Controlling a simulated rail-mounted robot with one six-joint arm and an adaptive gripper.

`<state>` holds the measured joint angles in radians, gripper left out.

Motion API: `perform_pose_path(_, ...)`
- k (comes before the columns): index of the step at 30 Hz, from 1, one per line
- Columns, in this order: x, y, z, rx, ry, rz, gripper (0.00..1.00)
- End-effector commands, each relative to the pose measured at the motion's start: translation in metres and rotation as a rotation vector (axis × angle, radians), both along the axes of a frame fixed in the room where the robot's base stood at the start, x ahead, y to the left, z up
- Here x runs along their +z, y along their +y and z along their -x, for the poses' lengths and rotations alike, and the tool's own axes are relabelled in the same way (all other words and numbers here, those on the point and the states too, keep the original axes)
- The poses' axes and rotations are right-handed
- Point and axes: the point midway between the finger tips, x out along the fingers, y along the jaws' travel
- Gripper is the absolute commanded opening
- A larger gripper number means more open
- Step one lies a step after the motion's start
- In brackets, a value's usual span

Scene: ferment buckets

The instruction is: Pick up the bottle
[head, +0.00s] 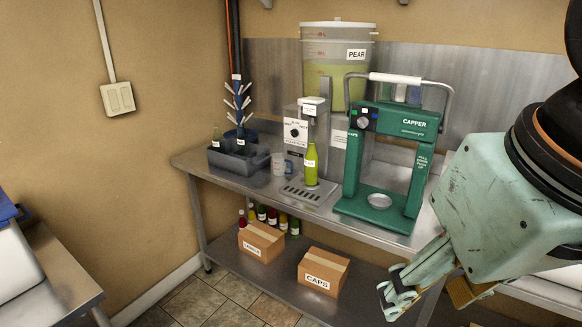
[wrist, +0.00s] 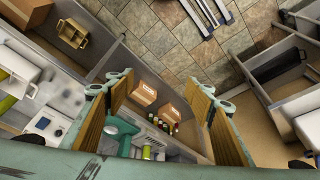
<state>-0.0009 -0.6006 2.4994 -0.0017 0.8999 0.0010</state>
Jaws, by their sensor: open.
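A yellow-green bottle (head: 311,165) with a white label stands upright on the drip tray (head: 308,190) of the filler in the head view. My gripper (head: 398,290) is at the lower right of the head view, in front of the bench and lower than the bottle, well apart from it. It is open and empty; its two fingers spread wide in the wrist view (wrist: 165,105). Dark bottles (head: 216,137) stand in a grey bin at the bench's left end.
A green capper (head: 400,160) stands right of the bottle, and a clear mug (head: 279,163) left of it. A PEAR bucket (head: 337,60) is behind. On the lower shelf are cardboard boxes (head: 323,272) and several bottles (head: 272,216). The tiled floor (head: 228,297) in front is clear.

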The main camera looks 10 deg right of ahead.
Motion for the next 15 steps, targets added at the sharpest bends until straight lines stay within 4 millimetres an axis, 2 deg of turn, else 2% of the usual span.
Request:
perform_pose_path(8,0.000,0.000,-0.002,0.000,-0.002,0.000,0.49)
perform_pose_path(15,0.001,0.002,-0.023,0.001,-0.024,-0.004,0.49)
